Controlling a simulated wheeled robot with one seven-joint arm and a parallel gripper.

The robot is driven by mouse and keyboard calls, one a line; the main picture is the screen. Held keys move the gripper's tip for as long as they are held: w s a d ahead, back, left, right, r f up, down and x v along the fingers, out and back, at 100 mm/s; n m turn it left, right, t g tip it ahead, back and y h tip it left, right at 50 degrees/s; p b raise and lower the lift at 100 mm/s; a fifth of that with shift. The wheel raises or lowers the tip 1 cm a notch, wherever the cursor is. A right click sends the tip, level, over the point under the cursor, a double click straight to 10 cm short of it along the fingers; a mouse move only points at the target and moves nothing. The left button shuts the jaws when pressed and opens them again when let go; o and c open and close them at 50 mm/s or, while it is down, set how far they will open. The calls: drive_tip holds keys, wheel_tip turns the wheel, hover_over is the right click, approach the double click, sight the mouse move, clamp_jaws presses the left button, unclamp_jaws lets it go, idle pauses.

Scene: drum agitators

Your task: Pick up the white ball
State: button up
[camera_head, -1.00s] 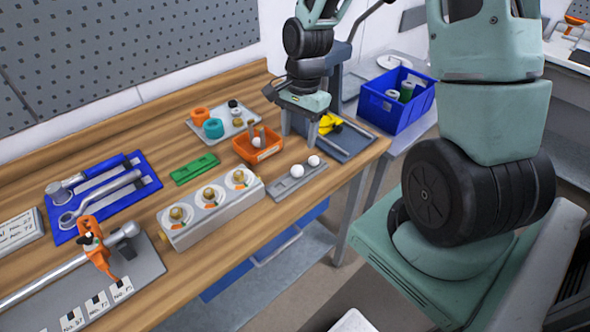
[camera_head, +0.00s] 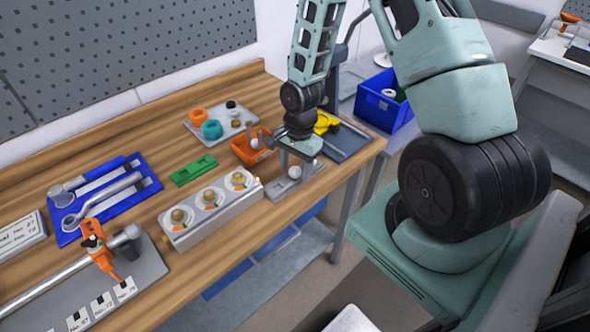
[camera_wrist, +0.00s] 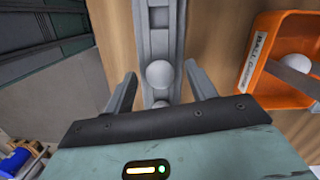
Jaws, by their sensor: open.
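A white ball (camera_wrist: 160,74) sits in the channel of a grey holder (camera_wrist: 178,30) in the wrist view. My gripper (camera_wrist: 160,90) is open over the holder, one finger on each side, with the ball just ahead between the fingertips and no finger visibly touching it. Part of another white ball (camera_wrist: 158,2) shows at the top edge. In the head view my gripper (camera_head: 297,168) is low over the grey holder (camera_head: 278,191), and one white ball (camera_head: 294,171) shows beside a finger. An orange bin (camera_wrist: 288,92) holds another white ball (camera_wrist: 297,62).
The orange bin (camera_head: 246,152) stands close behind and left of my gripper. A grey block with several round knobs (camera_head: 200,220) lies to the left. A green piece (camera_head: 194,171), a tray of parts (camera_head: 222,120) and a blue crate (camera_head: 375,108) are around. The bench's front edge is near.

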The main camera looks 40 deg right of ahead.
drive_tip(key=c, duration=1.1)
drive_tip(key=shift+o, duration=0.2)
